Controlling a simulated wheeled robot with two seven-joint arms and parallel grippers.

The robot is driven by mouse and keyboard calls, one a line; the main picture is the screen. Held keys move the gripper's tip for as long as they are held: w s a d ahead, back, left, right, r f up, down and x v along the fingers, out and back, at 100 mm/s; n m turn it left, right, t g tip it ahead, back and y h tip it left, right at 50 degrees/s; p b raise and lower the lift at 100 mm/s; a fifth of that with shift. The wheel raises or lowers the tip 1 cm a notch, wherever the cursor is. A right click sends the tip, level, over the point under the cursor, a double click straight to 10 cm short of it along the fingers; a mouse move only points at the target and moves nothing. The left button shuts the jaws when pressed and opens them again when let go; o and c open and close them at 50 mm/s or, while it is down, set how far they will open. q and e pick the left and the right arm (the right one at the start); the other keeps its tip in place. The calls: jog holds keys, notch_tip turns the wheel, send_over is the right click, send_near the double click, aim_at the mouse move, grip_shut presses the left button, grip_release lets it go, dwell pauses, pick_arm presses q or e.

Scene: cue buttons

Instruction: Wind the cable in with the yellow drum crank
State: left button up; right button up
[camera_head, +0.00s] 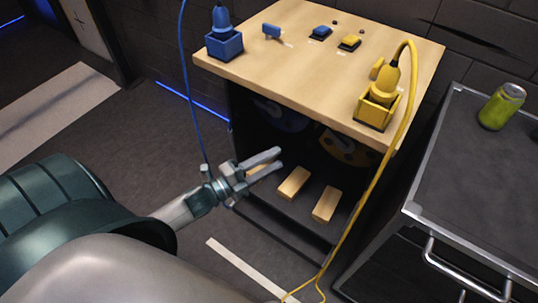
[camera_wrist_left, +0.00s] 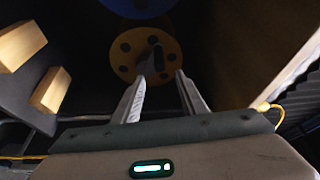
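The yellow drum (camera_head: 345,148) is inside the dark open front of the wooden-topped cabinet. In the left wrist view the yellow drum (camera_wrist_left: 128,68) shows as a disc with dark holes, and a dark crank handle (camera_wrist_left: 157,57) sticks out of it. My left gripper (camera_head: 276,161) is open and empty in front of the cabinet opening. In the wrist view its fingers (camera_wrist_left: 160,82) point toward the drum, apart, with the handle beyond them. The yellow cable (camera_head: 372,190) runs from a yellow plug (camera_head: 385,82) in a yellow box down to the floor. My right gripper is not in view.
A blue drum (camera_head: 283,115) sits left of the yellow one. Wooden blocks (camera_head: 294,183) lie low in the cabinet. Blue and yellow buttons (camera_head: 349,42) are on the cabinet top (camera_head: 285,65). A dark cart (camera_head: 465,190) with a green can (camera_head: 502,106) stands at right.

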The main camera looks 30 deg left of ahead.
pick_arm(q)
jog(key=shift+s+a, duration=0.15)
jog(key=shift+s, duration=0.15)
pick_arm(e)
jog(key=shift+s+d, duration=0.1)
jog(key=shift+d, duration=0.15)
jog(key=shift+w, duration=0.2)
pick_arm(q)
jog(key=s+d+n+t+y+b, duration=0.1)
jog(key=d+n+y+b, duration=0.5)
jog(key=n, duration=1.2)
jog(key=shift+s+r+y, duration=0.2)
jog(key=shift+s+y, duration=0.3)
jog(key=shift+s, duration=0.1)
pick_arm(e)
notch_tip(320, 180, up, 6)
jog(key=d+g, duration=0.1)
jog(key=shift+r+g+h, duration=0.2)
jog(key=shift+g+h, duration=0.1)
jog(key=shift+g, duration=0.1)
pick_arm(q)
jog(key=shift+w+d, duration=0.1)
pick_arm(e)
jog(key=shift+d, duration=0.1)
